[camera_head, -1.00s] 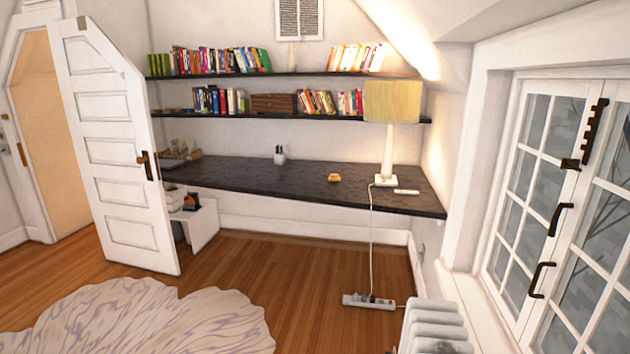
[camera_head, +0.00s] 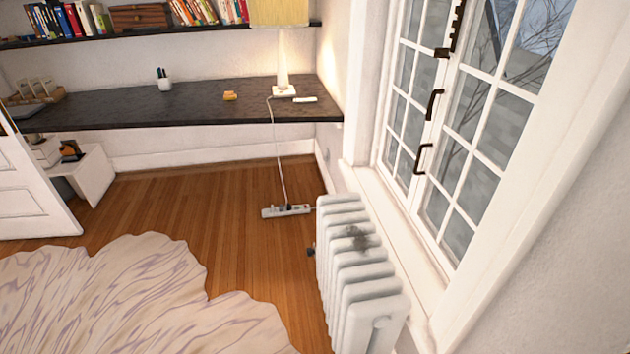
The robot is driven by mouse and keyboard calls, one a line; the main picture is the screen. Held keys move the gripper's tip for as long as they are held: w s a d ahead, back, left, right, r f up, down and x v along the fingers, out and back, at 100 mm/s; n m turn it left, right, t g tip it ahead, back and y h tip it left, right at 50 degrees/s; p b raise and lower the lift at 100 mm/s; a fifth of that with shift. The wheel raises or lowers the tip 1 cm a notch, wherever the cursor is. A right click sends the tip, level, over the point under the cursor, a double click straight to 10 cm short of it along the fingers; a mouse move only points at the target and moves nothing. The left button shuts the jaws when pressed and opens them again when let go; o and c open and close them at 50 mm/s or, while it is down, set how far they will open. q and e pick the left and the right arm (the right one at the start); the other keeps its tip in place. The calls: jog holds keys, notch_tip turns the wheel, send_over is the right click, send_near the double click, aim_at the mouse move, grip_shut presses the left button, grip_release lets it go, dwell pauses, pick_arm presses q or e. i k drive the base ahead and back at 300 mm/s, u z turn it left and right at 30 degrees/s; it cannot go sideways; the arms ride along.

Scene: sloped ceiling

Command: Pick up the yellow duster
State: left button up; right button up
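A small yellow-orange block-like object (camera_head: 230,96) lies on the dark desk (camera_head: 180,112), left of the lamp base. It is the only small yellow item I see on the desk, and it is too small to tell for sure that it is the duster. Neither of my grippers is in view.
A white radiator (camera_head: 360,270) stands under the window at right, with a dark grey fuzzy patch (camera_head: 357,238) on top. A power strip (camera_head: 286,211) and its cord lie on the floor. A pale rug (camera_head: 120,300) covers the lower left.

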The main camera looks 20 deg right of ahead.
aim_at(230, 96)
jog(key=u, duration=0.5)
jog(key=k, duration=0.6)
jog(key=u, duration=0.45)
jog(key=i, duration=2)
jog(key=z, duration=0.55)
jog(key=i, duration=2.4)
jog(key=z, duration=0.4)
jog(key=i, duration=1.15)
